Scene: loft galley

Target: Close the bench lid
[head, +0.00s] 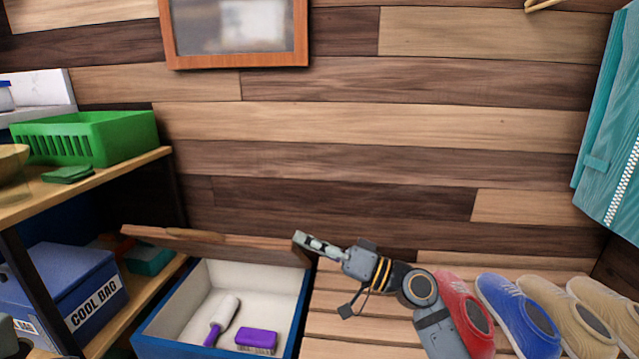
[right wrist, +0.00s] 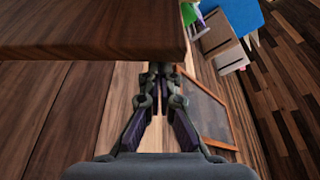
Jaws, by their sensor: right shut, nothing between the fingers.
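The bench lid (head: 215,243) is a brown wooden board, raised at the back of an open bench box (head: 172,340) with a blue outside and a pale inside. The lid also shows large at the top left of the right wrist view (right wrist: 90,30). My right gripper (head: 302,241) is shut and empty at the lid's right end. In the right wrist view its fingertips (right wrist: 160,72) are close to the lid's edge; I cannot tell whether they touch. My left gripper cannot be made out.
A white-and-purple roller (head: 222,319) and a purple brush (head: 256,340) lie inside the box. Several shoes (head: 518,310) stand on the slatted bench top (head: 340,318) at right. Shelves at left hold a green basket (head: 90,138) and a blue cool bag (head: 60,292).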

